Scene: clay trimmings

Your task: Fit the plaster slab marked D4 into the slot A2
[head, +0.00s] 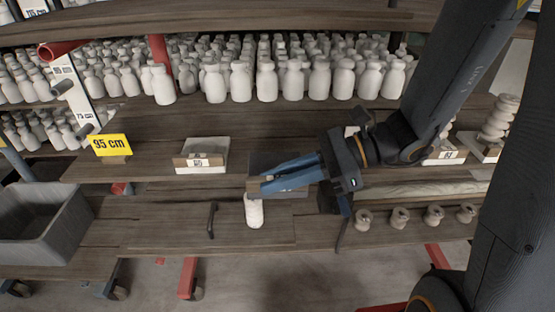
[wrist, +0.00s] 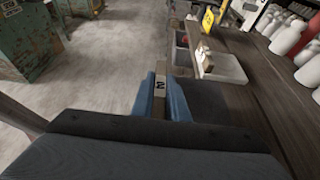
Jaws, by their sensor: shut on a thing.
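My gripper (head: 268,183) reaches leftward in front of the middle shelf, its blue fingers shut on a narrow tan-edged piece (head: 252,187). In the wrist view my gripper (wrist: 162,88) shows the same piece (wrist: 160,72) pinched between the blue fingers, with a small pale label bearing a dark mark. I cannot read that label as D4 for certain. Most of the held piece is hidden by the fingers. A dark grey flat patch (head: 262,160) shows just behind the fingertips. No slot marked A2 can be made out.
A white block labelled about 60 (head: 203,160) sits left on the shelf. A white bottle-like piece (head: 254,211) is below my fingertips. A yellow 95 cm sign (head: 109,145) and grey bin (head: 42,225) are at left. Many white bottles (head: 240,82) fill the back.

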